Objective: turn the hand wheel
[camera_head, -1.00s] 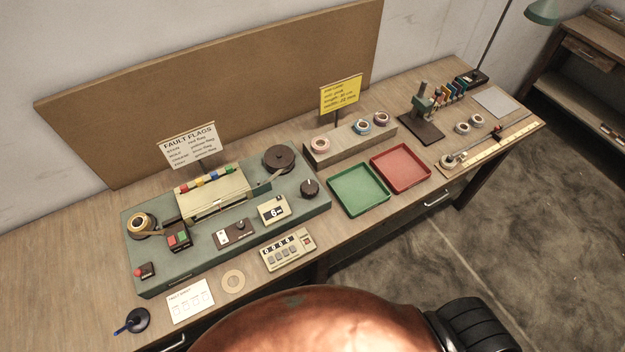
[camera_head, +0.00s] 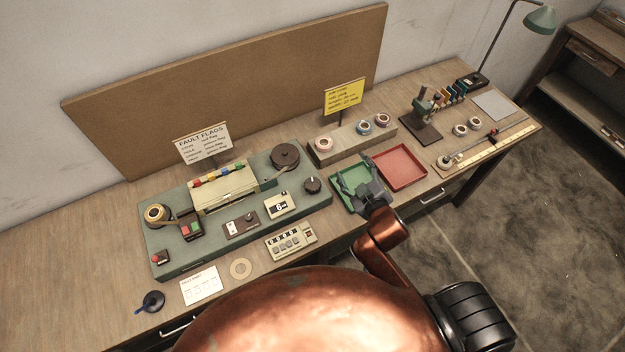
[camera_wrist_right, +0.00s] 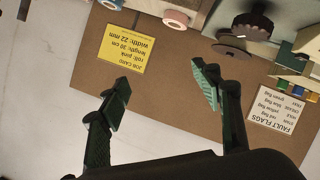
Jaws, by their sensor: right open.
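The hand wheel looks to be the dark round knob (camera_head: 312,185) at the right end of the green winding machine (camera_head: 210,240). A dark knob (camera_wrist_right: 253,24) also shows at the top of the right wrist view, beside a brown disc (camera_wrist_right: 232,47). My right gripper (camera_head: 359,178) is over the green tray, to the right of the knob and apart from it. Its fingers (camera_wrist_right: 163,88) are spread with nothing between them. My left gripper is not in view.
The green tray (camera_head: 340,205) is partly hidden under my right gripper. A red tray (camera_head: 402,168) lies to its right. A tape roll stand (camera_head: 345,150) and yellow job card (camera_head: 344,96) stand behind. A counter box (camera_head: 291,242) sits in front of the machine.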

